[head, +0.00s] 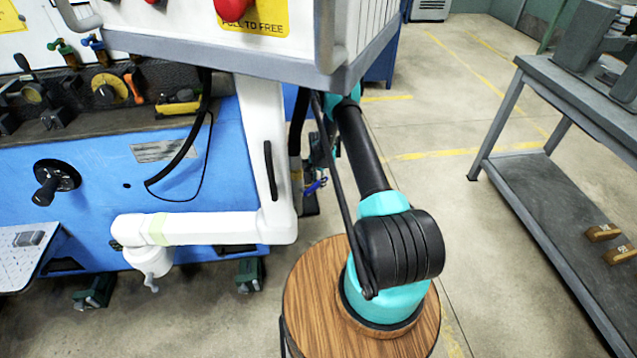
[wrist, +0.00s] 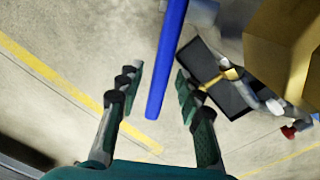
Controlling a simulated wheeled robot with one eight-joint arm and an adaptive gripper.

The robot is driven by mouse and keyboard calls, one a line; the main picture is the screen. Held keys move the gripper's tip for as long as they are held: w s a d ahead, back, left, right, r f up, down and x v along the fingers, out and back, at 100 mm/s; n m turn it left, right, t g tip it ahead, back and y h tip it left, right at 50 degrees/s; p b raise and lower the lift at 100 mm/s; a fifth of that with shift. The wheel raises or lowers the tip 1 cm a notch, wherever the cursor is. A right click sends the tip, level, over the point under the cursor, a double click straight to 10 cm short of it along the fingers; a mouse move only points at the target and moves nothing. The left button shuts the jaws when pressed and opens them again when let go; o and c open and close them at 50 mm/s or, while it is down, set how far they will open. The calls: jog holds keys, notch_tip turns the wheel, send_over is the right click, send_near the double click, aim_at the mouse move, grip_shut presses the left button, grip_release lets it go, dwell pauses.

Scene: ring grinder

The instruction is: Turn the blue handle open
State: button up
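The blue handle (wrist: 166,68) is a long straight bar in the wrist view. It comes in from the top edge and its free end points down between my fingers. My gripper (wrist: 157,80) is open, with one finger on each side of the bar and clear floor showing between each finger and the bar. I cannot tell whether the bar lies at finger depth. In the head view a small blue piece (head: 316,186) shows low behind my arm, likely the same handle. My gripper is not clearly visible there.
In the wrist view a yellow block (wrist: 285,40) and a dark plate (wrist: 222,82) with a brass-coloured rod lie close on the right. The head view shows a blue machine (head: 95,180) on the left, a grey control box (head: 225,55) overhead and a grey table (head: 575,100) on the right.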

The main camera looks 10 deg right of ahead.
jog(key=shift+f, duration=0.1)
jog(key=shift+c, duration=0.3)
grip_shut()
jog(key=shift+s+a+r+h, duration=0.1)
jog(key=shift+a+r+h, duration=0.1)
jog(key=shift+h, duration=0.1)
jog(key=shift+d+r+t+h, duration=0.1)
jog(key=shift+r+t+h, duration=0.2)
jog(key=shift+t+h, duration=0.1)
jog(key=shift+o, duration=0.3)
grip_release()
